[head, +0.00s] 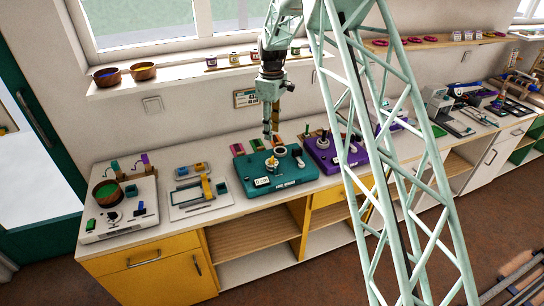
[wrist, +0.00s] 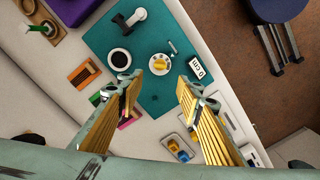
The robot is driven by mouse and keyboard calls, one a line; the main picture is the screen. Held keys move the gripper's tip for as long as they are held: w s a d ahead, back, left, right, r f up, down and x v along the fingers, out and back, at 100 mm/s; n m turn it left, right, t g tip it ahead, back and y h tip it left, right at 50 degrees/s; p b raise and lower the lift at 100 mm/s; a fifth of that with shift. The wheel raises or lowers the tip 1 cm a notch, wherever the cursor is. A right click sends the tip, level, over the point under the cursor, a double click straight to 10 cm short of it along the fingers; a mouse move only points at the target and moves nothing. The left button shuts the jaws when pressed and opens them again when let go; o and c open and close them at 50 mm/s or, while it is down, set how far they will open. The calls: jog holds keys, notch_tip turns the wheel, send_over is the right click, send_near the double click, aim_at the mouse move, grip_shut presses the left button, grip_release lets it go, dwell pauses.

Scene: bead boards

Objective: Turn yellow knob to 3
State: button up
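The yellow knob (wrist: 160,63) sits on a round white dial on the teal board (wrist: 160,100). The dial's marks are too small to read. In the head view the board (head: 243,171) lies on the bench, and the knob (head: 271,163) is small there. My gripper (wrist: 158,86) is open and empty, its two yellow-padded fingers spread apart. In the wrist view the knob shows just beyond the gap between the fingertips. In the head view my gripper (head: 270,134) points down above the back of the board, apart from it.
The board also holds a white-rimmed dark round well (wrist: 120,58), a lever (wrist: 128,20) and a white label (wrist: 197,68). A purple board (head: 345,163) stands to the right. A white panel with a yellow slider (head: 206,188) stands to the left. Small coloured blocks lie behind.

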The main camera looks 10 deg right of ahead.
aim_at(272, 158)
jog(key=shift+f, duration=0.1)
jog(key=shift+f, duration=6.8)
jog(key=shift+c, duration=0.5)
jog(key=c, duration=0.7)
